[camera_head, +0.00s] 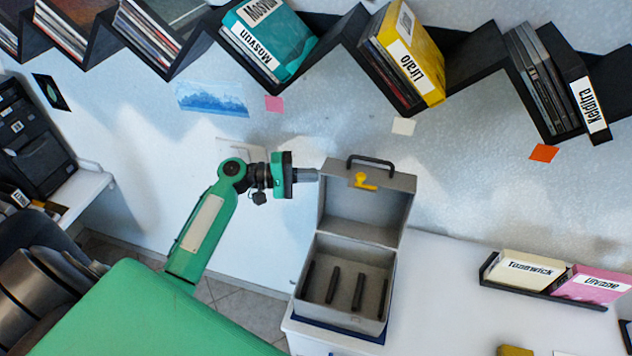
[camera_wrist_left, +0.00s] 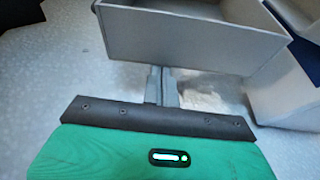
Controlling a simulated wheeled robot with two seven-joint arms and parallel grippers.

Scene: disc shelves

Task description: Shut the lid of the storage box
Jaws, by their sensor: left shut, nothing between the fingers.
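The grey storage box (camera_head: 392,290) stands on the white table with its lid (camera_head: 345,215) swung up and open. The lid has a dark handle (camera_head: 370,158) and a yellow latch (camera_head: 363,181). Several dark slots or dividers show inside the box. My left gripper (camera_head: 312,175) is shut and empty, at the left of the lid's upper part. In the left wrist view its closed fingers (camera_wrist_left: 160,78) point at the lid (camera_wrist_left: 190,38); I cannot tell whether they touch it. My right gripper is not in view.
A black zigzag shelf (camera_head: 480,52) with disc cases runs along the wall above. A low rack (camera_head: 545,290) with a cream case (camera_head: 532,268) and a pink case (camera_head: 592,284) stands right of the box. The table (camera_head: 440,310) between them is clear.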

